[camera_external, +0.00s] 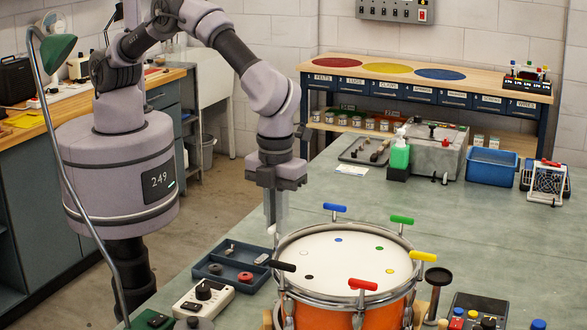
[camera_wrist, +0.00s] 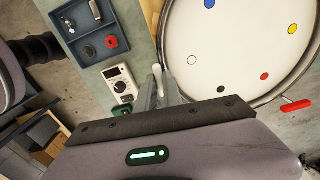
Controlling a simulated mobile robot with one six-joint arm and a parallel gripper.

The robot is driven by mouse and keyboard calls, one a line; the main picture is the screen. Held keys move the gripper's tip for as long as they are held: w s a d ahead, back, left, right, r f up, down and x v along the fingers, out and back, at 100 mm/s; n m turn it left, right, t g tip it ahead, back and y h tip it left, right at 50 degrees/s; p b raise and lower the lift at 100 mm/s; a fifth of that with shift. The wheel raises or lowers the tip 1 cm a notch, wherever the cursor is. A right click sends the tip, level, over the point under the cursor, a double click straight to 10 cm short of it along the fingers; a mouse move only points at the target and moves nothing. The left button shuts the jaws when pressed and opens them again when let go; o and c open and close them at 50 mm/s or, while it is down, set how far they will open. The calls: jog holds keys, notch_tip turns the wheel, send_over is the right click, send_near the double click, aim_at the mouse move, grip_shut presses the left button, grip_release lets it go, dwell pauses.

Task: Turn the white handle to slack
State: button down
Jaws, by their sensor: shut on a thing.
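The drum (camera_external: 333,262) has an orange shell, a white head and a metal rim, and stands at the front of the bench. Coloured handles sit around its rim. My gripper (camera_external: 273,222) points down at the drum's far-left rim and is shut on the white handle (camera_wrist: 157,72), whose pale end shows between the fingers in the wrist view. The fingers hide most of it. The black handle (camera_external: 283,266) is nearest to it on the rim; the blue handle (camera_external: 335,207), green handle (camera_external: 402,219), yellow handle (camera_external: 423,256) and red handle (camera_external: 363,284) stick outward.
A dark tray (camera_external: 232,263) with small parts and a white meter box (camera_external: 203,297) lie left of the drum. A dark round-topped stand (camera_external: 438,277) is close at its right. Behind stand a green bottle (camera_external: 399,156) and a blue bin (camera_external: 492,166).

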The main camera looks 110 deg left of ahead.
jog(key=n, duration=0.4)
jog(key=shift+r+n+p, duration=0.1)
jog(key=shift+n+p, duration=0.2)
jog(key=n+p, duration=0.1)
jog(key=n, duration=0.4)
jog(key=n+p, duration=0.1)
jog(key=n, duration=0.4)
jog(key=n+p, duration=0.1)
jog(key=n, duration=0.3)
jog(key=shift+n, duration=0.3)
jog(key=n, duration=0.4)
jog(key=shift+w+n+p, duration=0.1)
jog(key=shift+n+p, duration=0.2)
jog(key=shift+p, duration=0.1)
jog(key=n, duration=0.4)
jog(key=shift+p, duration=0.4)
jog(key=n, duration=0.5)
jog(key=shift+p, duration=0.4)
jog(key=shift+n+p, duration=0.3)
jog(key=shift+n, duration=1.7)
